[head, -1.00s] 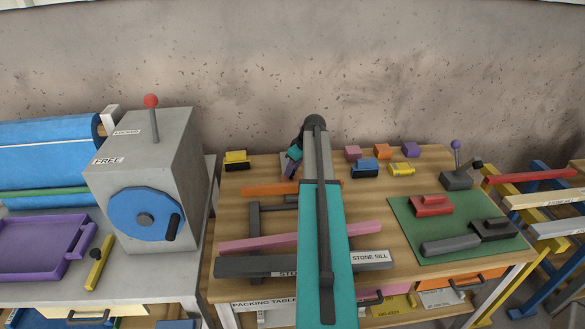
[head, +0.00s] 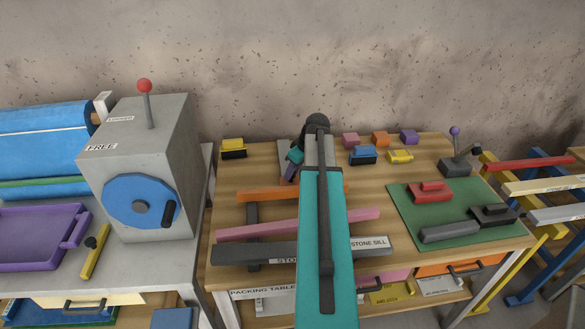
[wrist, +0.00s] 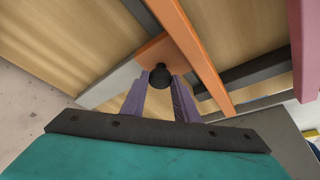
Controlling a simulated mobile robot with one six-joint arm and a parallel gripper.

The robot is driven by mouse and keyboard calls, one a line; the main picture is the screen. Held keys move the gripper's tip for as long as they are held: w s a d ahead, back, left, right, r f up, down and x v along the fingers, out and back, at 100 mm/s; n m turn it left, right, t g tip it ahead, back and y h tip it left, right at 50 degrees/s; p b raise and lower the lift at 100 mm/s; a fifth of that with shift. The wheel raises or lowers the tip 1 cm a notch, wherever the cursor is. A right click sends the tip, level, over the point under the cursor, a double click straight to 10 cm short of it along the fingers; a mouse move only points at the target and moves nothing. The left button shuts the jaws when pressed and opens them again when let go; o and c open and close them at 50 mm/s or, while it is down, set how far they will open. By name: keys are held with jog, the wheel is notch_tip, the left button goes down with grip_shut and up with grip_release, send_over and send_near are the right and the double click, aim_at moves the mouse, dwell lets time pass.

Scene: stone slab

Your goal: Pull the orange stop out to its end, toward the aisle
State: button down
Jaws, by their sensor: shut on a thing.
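The orange stop (head: 265,194) is a long orange bar lying across dark rails on the packing table, behind the pink bar (head: 240,231). In the wrist view the orange stop (wrist: 190,50) has a flat plate with a round black knob (wrist: 160,76). My gripper (wrist: 160,84) has its two purple fingers shut on this knob, one on each side. In the head view my gripper (head: 292,161) shows only partly, and my arm covers the knob and the middle of the bars. A light grey rail (wrist: 112,84) runs out from the plate.
The dark stone sill (head: 240,253) lies in front of the pink bar. Small coloured blocks stand at the table's back, including a yellow one (head: 233,148). A green mat (head: 405,205) with red and dark pieces is at right. A grey machine (head: 140,165) stands left.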

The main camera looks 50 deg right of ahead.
jog(key=shift+s+a, duration=1.15)
jog(key=shift+s, duration=0.2)
jog(key=shift+f, duration=0.1)
jog(key=c, duration=1.4)
grip_release()
jog(key=shift+s+a, duration=0.1)
jog(key=shift+r+b, duration=0.3)
jog(key=shift+b+v, duration=1.55)
jog(key=shift+v, duration=5.2)
